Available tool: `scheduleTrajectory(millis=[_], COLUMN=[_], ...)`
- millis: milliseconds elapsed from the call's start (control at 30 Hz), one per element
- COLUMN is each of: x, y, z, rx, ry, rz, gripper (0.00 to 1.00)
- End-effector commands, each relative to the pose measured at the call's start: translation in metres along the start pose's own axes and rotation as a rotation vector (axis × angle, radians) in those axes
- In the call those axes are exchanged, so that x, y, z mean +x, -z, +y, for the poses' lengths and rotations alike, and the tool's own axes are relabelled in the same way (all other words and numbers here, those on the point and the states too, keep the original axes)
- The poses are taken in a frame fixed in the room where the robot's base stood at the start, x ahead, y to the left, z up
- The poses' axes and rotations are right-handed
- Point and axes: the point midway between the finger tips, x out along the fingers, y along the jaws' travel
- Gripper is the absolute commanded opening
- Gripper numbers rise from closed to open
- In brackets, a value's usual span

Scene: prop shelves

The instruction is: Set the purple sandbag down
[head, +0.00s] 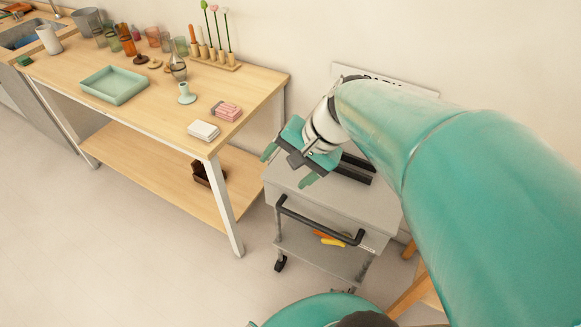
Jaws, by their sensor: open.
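My gripper (288,167) is open above the left part of a grey trolley's top (325,201). Its two green fingers are spread apart and nothing shows between them. I cannot make out a purple sandbag anywhere in the head view. Part of the trolley top is hidden behind my gripper and arm.
Dark rails or a dark holder (357,169) stand at the trolley's back right. The trolley has a black handle (318,222) and orange and yellow items (328,239) on its lower shelf. Left, a wooden table (160,109) holds a mint tray (114,91), a pink bundle (226,111) and glassware.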

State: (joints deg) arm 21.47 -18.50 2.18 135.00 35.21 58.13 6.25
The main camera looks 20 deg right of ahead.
Motion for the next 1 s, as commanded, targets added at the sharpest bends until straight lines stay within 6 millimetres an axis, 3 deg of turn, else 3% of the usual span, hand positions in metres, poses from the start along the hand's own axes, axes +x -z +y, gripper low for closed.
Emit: scheduleTrajectory(millis=[33,200,400,1000], x=[-0.006,-0.028,-0.048,-0.051], y=[-0.018,-0.051,-0.065,-0.065], z=[-0.001,0.009,0.015,0.017], rx=[-0.131,-0.527,-0.805,-0.844], ry=[-0.050,-0.210,-0.309,-0.328], rz=[0.036,0.167,0.285,0.303], gripper=[0.76,0.76,0.76,0.76])
